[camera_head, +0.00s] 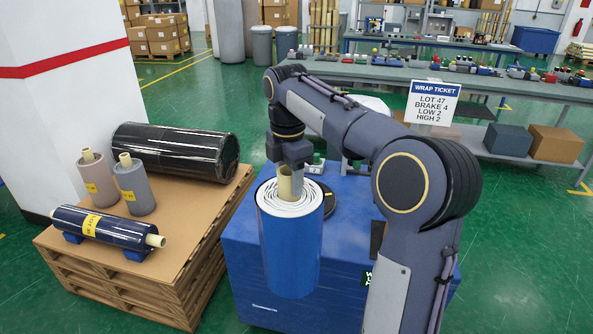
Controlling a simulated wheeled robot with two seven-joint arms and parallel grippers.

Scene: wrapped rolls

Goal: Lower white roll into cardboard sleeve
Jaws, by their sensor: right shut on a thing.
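A white roll (283,208) shows as a spiral end face at the top of a blue cylinder (291,255). A tan core (285,190) sticks up from its middle. The blue cylinder is upright; I cannot tell whether its blue wall is the sleeve or the roll's own outer layer. No plain brown sleeve shows. My right gripper (291,172) points down from above and is shut on the core; its fingers partly hide it. The cylinder's lower end is in front of the blue box (262,305), and its contact there is unclear. My left gripper is out of view.
A pallet topped with cardboard (192,225) at left holds a black wrapped roll (175,150), a dark blue roll (100,226) lying on blue supports, a pink roll (98,180) and a grey roll (135,188). A black disc (328,199) lies behind the cylinder. A ticket sign (432,103) stands behind my arm.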

